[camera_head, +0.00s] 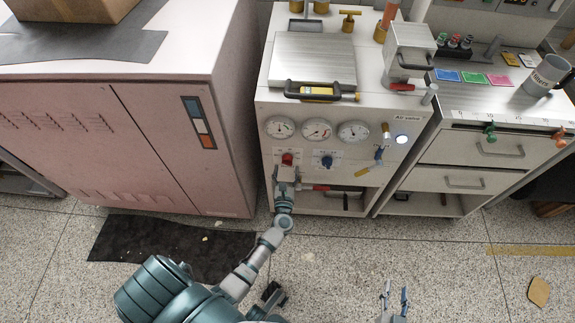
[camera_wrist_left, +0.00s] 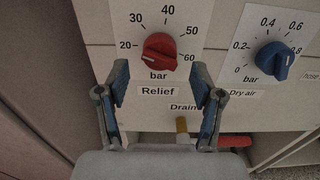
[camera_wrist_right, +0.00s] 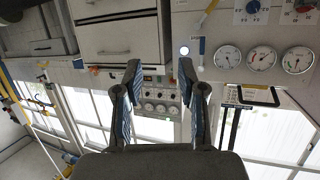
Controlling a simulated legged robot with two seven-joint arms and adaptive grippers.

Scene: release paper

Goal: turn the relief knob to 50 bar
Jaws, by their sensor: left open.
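The red relief knob (camera_wrist_left: 159,52) sits on a white dial plate marked 20 to 60 bar, on the front panel. In the left wrist view its ridge lies across the dial's middle; I cannot tell its exact reading. It also shows in the head view (camera_head: 287,159). My left gripper (camera_wrist_left: 165,88) is open and empty, its two fingers apart just below the knob, one to either side, not closed on it. In the head view it is right below the knob (camera_head: 286,177). My right gripper (camera_head: 394,298) is open and empty, low over the floor, away from the panel.
A blue dry air knob (camera_wrist_left: 276,61) is right of the relief knob. Several gauges (camera_head: 317,129) sit above. A pink cabinet (camera_head: 160,140) stands close on the left.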

